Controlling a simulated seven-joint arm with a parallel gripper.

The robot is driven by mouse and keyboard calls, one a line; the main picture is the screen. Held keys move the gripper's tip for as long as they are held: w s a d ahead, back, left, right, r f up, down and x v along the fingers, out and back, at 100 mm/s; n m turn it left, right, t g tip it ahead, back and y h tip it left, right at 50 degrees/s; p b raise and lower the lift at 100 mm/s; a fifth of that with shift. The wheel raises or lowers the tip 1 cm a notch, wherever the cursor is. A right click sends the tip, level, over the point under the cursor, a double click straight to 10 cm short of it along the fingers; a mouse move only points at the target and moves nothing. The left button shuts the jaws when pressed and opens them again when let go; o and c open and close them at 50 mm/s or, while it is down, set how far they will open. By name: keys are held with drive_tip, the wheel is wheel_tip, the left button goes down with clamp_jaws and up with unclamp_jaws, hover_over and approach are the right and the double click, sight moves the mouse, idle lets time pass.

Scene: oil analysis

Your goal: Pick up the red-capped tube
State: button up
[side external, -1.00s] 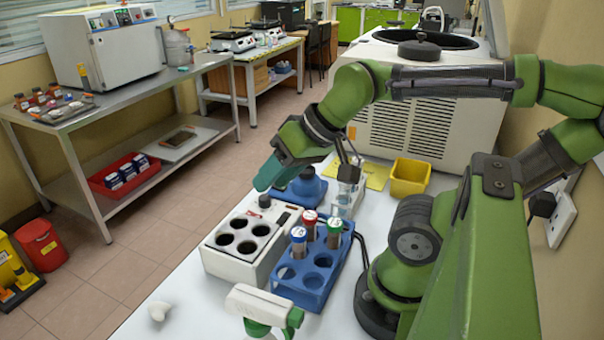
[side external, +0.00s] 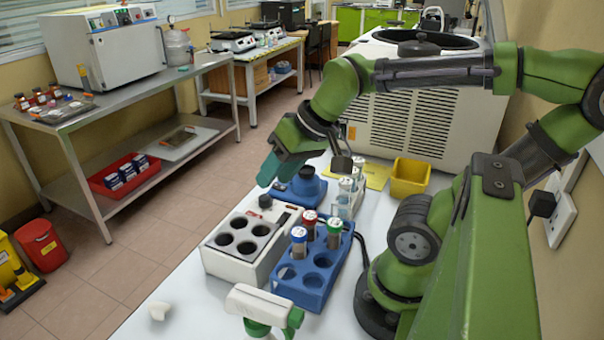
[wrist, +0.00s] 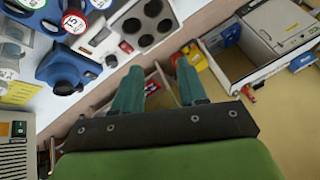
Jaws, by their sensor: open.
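The red-capped tube (side external: 309,222) stands upright in the blue rack (side external: 318,283), with a blue-capped tube (side external: 299,243) in front of it and a green-capped tube (side external: 335,233) to its right. In the wrist view the red cap (wrist: 74,22) shows at the upper left, near the blue rack. My gripper (side external: 268,172) is open and empty. It hangs above and behind the rack, to the left of the red-capped tube and well apart from it. In the wrist view the two teal fingers (wrist: 160,92) point away from the tubes, toward the floor side.
A white block with several round holes (side external: 240,240) stands left of the rack. A blue device (side external: 303,186) and a clear holder with tubes (side external: 346,200) stand behind it. A yellow bin (side external: 409,178) is at the back right. The table's front left is mostly clear.

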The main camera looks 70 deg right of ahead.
sight(310, 215)
drive_tip(key=s+d+n+g+h, duration=0.1)
drive_tip(key=s+d+n+g, duration=0.3)
drive_tip(key=d+n+g, duration=0.25)
drive_tip(key=f, duration=1)
drive_tip(key=shift+w+d+f, duration=0.15)
drive_tip(key=shift+d+f, duration=0.2)
drive_tip(key=shift+d, duration=0.05)
drive_tip(key=shift+w+f, duration=0.2)
drive_tip(key=shift+f, duration=1.35)
drive_tip(key=shift+w+f, duration=0.2)
drive_tip(key=shift+f, duration=1.3)
drive_tip(key=c, duration=0.7)
